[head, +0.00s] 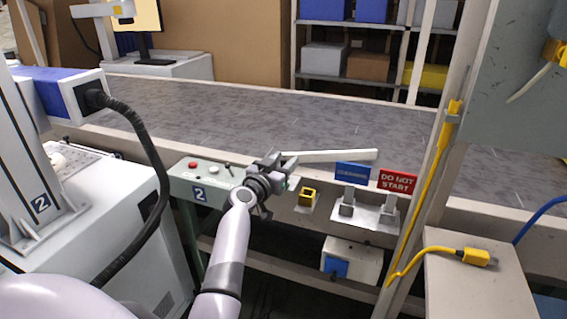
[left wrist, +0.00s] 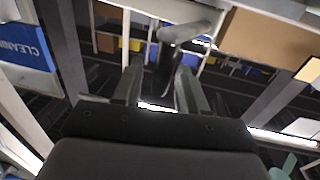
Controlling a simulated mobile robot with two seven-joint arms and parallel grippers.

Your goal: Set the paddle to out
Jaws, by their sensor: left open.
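A long white bar, which looks like the paddle (head: 335,156), lies level along the near edge of the conveyor, with its free end to the right. My left gripper (head: 284,162) is at its left end, over the conveyor's near rail. In the left wrist view the two fingers (left wrist: 160,92) are apart. A dark upright post with a rounded grey top (left wrist: 176,34) shows between and beyond the fingertips. I cannot tell whether the fingers touch it. My right gripper is not in view.
A control box marked 2 (head: 200,194) with buttons is left of the gripper. A yellow block (head: 308,196), a blue CLEANING sign (head: 352,173) and a red DO NOT START sign (head: 397,181) stand to the right. The grey conveyor belt (head: 230,108) is clear.

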